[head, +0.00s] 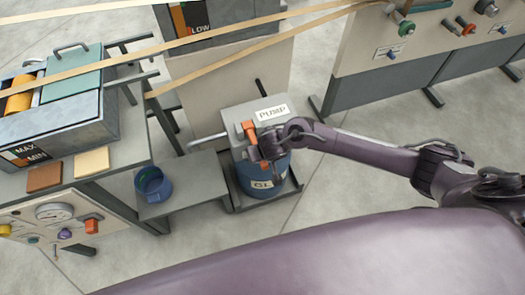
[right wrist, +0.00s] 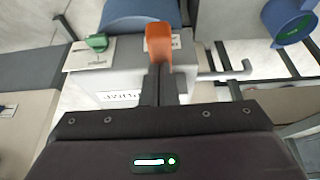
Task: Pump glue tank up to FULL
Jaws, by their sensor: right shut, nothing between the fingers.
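The pump (head: 255,112) is a grey box with a PUMP label on top, above a blue drum (head: 262,185) whose label partly reads GL. An orange handle (head: 249,130) stands at its left side. My right gripper (head: 262,160) is just beside the handle, in front of the drum. In the right wrist view, its fingers (right wrist: 160,82) are shut and empty, with tips at the end of the orange handle (right wrist: 158,42); I cannot tell whether they touch. A tank at the top has a gauge (head: 192,20) reading LOW; its upper part is cut off. My left gripper is out of view.
A blue pot (head: 153,184) stands on a low grey shelf left of the pump. A grey trough (head: 70,120) marked MAX and MIN sits at the left. Tan bands (head: 200,43) cross above. Floor is clear on the right.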

